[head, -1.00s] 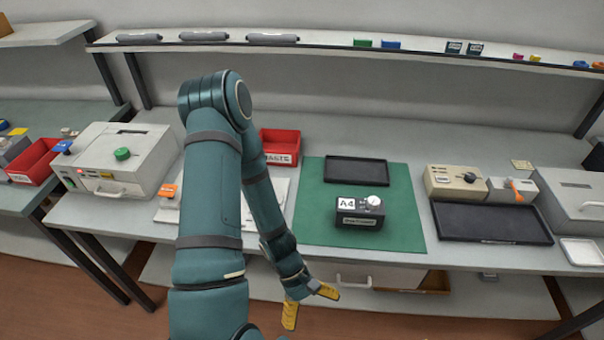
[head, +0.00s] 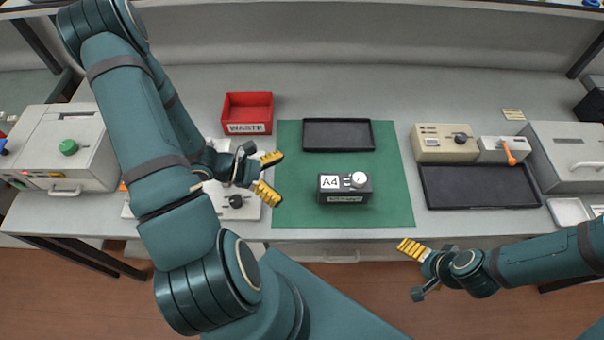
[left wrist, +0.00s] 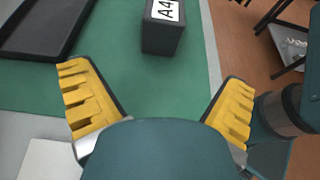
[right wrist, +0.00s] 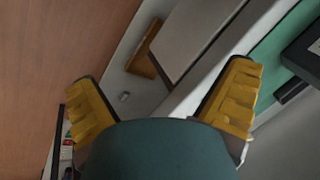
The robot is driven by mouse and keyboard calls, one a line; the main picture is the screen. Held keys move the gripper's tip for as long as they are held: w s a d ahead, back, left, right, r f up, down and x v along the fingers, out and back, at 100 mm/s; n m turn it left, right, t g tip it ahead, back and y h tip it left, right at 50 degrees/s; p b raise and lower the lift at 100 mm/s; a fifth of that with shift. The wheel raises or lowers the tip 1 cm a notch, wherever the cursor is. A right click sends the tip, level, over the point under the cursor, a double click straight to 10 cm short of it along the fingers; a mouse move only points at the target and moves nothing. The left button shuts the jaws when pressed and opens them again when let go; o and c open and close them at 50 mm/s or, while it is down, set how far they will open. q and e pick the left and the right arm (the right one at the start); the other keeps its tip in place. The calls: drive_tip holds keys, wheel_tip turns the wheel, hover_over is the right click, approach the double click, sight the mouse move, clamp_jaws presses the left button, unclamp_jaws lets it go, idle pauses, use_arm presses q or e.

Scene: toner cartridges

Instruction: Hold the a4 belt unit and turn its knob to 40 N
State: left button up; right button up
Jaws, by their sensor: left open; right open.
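The A4 belt unit (head: 344,190) is a dark box with a white A4 label and a pale round knob (head: 358,180) on top. It sits upright on the green mat (head: 295,212). My left gripper (head: 270,176) is open and empty, left of the unit and pointing at it. The unit's labelled end also shows between and beyond the open fingers in the left wrist view (left wrist: 163,27). My right gripper (head: 412,262) is open and empty, in front of the table edge, to the right of the unit. The knob's scale is too small to read.
A black tray (head: 338,121) lies behind the unit on the mat. A red WASTE bin (head: 248,98) stands back left. A beige device (head: 446,157), an orange-levered device (head: 505,150) and a larger black tray (head: 435,201) are at right. The mat around the unit is clear.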

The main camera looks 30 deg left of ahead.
sight(328, 189)
use_arm(q)
drive_tip(key=b+x, duration=0.1)
drive_tip(key=x, duration=1.2)
drive_tip(key=shift+d+f, duration=0.1)
